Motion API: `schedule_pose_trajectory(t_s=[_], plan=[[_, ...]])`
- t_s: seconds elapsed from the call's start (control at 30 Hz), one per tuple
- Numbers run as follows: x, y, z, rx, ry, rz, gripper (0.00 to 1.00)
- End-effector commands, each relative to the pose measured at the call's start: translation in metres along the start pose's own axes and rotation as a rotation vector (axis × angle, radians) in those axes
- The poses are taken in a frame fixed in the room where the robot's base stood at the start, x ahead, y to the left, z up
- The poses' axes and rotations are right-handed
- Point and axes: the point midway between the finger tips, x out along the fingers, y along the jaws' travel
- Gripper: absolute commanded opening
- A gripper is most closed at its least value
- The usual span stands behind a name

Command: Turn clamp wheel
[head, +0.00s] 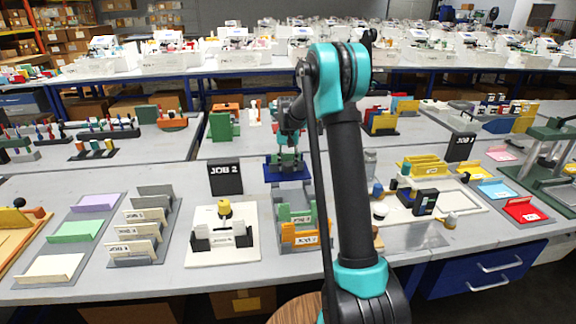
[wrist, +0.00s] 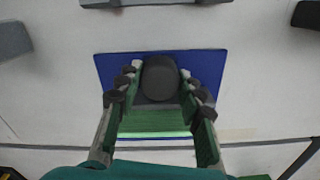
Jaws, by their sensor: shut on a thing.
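The clamp wheel (wrist: 161,78) is a dark, round knob in the wrist view. It stands over a blue plate (wrist: 210,66), with a green part below it in the picture. My gripper (wrist: 158,84) is shut on the wheel, with one finger on its left side and one on its right. In the head view my gripper (head: 288,152) points down at the blue piece (head: 270,177) near the middle of the table. The wheel itself is hidden there by the fingers.
Below the blue piece stand green and orange trays (head: 303,237). A black JOB 2 sign (head: 225,178) and a white base with a yellow knob (head: 224,210) are to the left. A plotter-like white tray (head: 465,201) is to the right.

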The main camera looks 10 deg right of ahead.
Motion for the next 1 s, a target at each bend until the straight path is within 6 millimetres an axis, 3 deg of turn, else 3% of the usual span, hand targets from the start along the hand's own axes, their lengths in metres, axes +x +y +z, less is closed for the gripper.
schedule_pose_trajectory(t_s=[0.5, 1.0], plan=[[-0.0003, -0.0001, -0.0002, -0.374, 0.001, 0.000, 0.08], [-0.0003, -0.0001, -0.0003, -0.466, 0.001, 0.000, 0.08]])
